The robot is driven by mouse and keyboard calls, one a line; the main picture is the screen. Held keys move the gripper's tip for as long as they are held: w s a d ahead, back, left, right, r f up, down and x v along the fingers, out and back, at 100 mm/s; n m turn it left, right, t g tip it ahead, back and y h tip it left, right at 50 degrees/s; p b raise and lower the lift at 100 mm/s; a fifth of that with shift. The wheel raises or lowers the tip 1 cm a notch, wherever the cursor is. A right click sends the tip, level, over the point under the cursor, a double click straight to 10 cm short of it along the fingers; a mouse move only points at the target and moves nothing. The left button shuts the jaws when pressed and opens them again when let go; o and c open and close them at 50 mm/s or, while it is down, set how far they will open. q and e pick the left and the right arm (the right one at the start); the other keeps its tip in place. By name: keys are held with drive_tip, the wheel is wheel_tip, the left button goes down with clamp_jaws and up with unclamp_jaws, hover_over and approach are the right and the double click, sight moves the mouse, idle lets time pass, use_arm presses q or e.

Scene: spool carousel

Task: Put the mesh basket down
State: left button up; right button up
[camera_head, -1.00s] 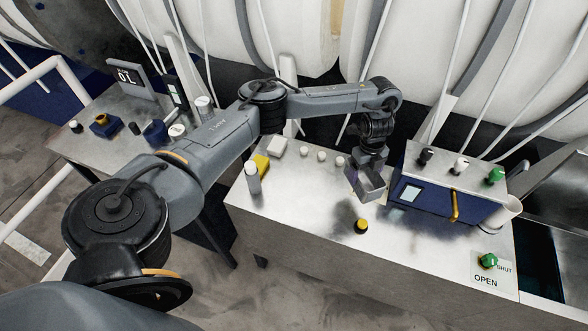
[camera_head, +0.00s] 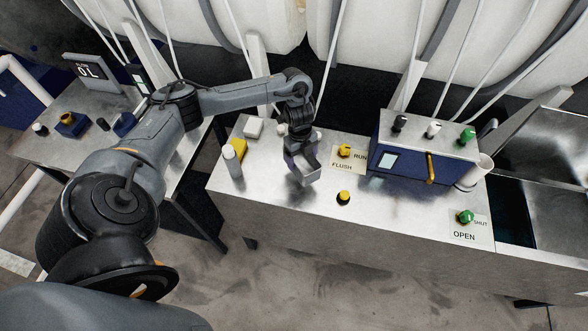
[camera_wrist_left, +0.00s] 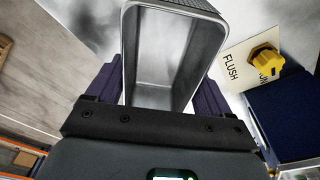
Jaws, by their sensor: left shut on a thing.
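The mesh basket (camera_head: 304,171) shows as a small open-topped silvery metal box above the middle of the steel bench (camera_head: 270,205). My left gripper (camera_head: 297,152) is shut on it from the back. In the left wrist view the basket (camera_wrist_left: 168,62) sits between the two dark fingers of my left gripper (camera_wrist_left: 155,98), with its open side facing the camera. I cannot tell whether the basket's underside touches the bench top. My right gripper is not in view.
A yellow FLUSH/RUN knob (camera_head: 344,151) and a yellow-topped button (camera_head: 343,197) are right of the basket. A blue control box (camera_head: 400,163) stands farther right. The bench's front is clear.

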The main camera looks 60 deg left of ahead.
sight(302, 162)
use_arm(q)
drive_tip(key=shift+s+a+f, duration=0.2)
drive_tip(key=shift+s+f, duration=0.1)
drive_tip(key=shift+s, duration=0.35)
drive_tip(key=shift+s+a+f+p, duration=0.1)
drive_tip(key=shift+s+f+p, duration=0.25)
drive_tip(key=shift+s, duration=0.25)
drive_tip(key=shift+f, duration=2.05)
drive_tip(key=shift+f, duration=0.1)
drive_tip(key=o, duration=1)
